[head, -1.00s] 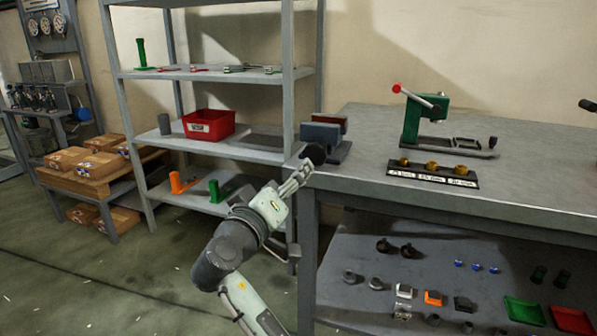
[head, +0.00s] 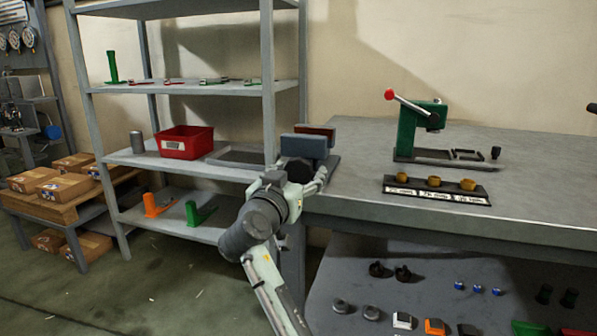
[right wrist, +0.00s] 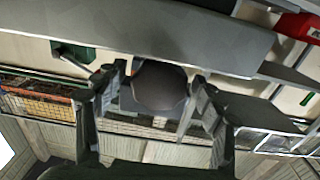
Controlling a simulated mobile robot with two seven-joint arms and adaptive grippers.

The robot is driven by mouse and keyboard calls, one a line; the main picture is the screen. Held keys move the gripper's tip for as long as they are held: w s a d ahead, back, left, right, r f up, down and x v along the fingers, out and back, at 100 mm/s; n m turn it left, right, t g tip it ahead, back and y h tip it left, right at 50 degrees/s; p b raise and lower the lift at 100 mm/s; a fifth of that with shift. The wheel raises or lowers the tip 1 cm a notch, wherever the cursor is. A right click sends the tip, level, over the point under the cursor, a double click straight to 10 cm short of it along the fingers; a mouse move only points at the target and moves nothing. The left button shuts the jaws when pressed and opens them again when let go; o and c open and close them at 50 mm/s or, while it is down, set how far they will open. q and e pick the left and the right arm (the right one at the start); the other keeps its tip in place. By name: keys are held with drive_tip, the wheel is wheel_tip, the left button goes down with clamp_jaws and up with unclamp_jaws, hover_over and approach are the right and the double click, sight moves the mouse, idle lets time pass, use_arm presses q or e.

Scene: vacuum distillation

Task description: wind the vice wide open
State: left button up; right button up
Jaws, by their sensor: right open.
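The vice (head: 304,146) sits at the left end of the workbench, with a blue-grey jaw in front and a reddish-brown one behind. A gap shows between the jaws. Its dark round handle knob faces me and is partly hidden by my right gripper (head: 306,180) in the head view. In the right wrist view the dark knob (right wrist: 160,86) lies between the two fingers of my right gripper (right wrist: 158,108), which is open. Whether the fingers touch the knob I cannot tell. My left gripper is not in view.
A green press (head: 408,130) with a red-tipped lever stands on the workbench (head: 345,211), behind a labelled rack (head: 437,190) of brass-coloured parts. A grey shelf unit with a red bin (head: 186,142) stands close on the left. Small parts lie on the bench's lower shelf.

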drive_tip(key=shift+w, duration=0.1)
drive_tip(key=c, duration=1.1)
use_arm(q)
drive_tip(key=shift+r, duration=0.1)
use_arm(e)
drive_tip(key=shift+c, duration=0.3)
drive_tip(key=n+p, duration=0.1)
drive_tip(key=n, duration=0.2)
drive_tip(key=shift+n, duration=0.4)
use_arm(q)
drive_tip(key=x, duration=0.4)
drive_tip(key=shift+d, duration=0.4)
use_arm(e)
drive_tip(key=o, duration=1.1)
drive_tip(key=shift+c, duration=0.2)
drive_tip(key=shift+o, duration=0.5)
drive_tip(key=shift+r, duration=0.1)
